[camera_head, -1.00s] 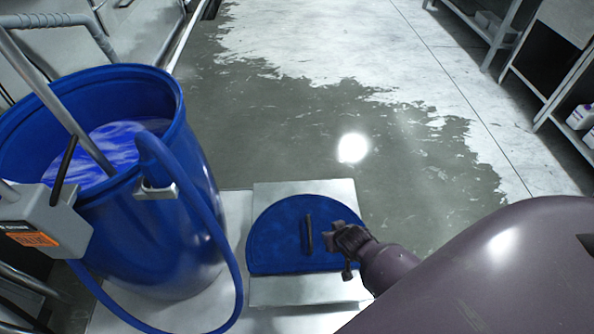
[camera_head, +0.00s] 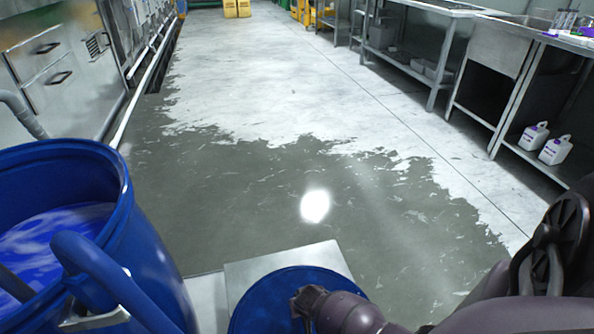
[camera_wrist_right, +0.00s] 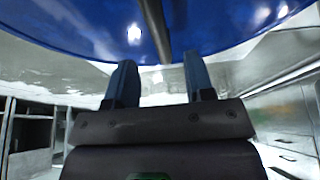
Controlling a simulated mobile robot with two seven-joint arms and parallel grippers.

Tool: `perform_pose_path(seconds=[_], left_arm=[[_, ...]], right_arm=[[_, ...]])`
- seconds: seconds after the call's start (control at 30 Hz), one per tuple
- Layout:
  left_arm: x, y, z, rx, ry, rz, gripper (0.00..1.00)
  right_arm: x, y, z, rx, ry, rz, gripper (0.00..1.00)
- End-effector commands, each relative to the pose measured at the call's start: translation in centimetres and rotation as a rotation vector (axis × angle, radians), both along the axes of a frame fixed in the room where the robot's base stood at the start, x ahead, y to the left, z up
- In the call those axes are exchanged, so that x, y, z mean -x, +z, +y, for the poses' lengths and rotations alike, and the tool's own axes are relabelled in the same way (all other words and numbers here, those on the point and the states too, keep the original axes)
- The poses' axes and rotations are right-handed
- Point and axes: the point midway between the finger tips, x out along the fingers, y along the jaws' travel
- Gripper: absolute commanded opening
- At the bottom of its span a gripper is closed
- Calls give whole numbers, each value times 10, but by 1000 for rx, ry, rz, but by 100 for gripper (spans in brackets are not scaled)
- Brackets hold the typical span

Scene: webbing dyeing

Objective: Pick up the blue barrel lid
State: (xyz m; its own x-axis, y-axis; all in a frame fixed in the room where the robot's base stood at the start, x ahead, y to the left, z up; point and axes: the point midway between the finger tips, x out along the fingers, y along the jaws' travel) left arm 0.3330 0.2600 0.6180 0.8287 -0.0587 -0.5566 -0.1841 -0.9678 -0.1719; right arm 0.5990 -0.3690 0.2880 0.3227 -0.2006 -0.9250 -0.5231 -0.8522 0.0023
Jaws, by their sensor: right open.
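The blue barrel lid (camera_head: 262,302) is a round, flat disc at the bottom middle of the head view, over a pale metal plate (camera_head: 285,257). Its lower part is cut off by the picture edge. My right gripper (camera_head: 303,302) is over the lid and covers its middle. In the right wrist view, the shiny blue lid (camera_wrist_right: 75,25) fills the top, with its dark bar handle (camera_wrist_right: 154,25) running down toward the gap between the fingertips. The right gripper (camera_wrist_right: 158,72) is open. I cannot tell whether the handle is between the fingers. My left gripper is not in view.
Shelving (camera_head: 480,85) with white jugs (camera_head: 533,136) lines the right. The wet floor (camera_head: 220,190) beyond the lid is clear.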

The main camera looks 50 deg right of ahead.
Motion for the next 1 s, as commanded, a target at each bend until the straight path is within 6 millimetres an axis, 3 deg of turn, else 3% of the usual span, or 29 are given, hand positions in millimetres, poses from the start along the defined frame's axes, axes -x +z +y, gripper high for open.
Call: perform_pose_path(seconds=[0.2,0.6,1.0], left_arm=[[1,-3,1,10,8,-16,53],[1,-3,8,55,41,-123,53],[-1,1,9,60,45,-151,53]], right_arm=[[-3,-10,-2,0,0,0,49],[-17,-50,-11,0,0,4,49],[-23,-50,-12,0,0,-4,46]])
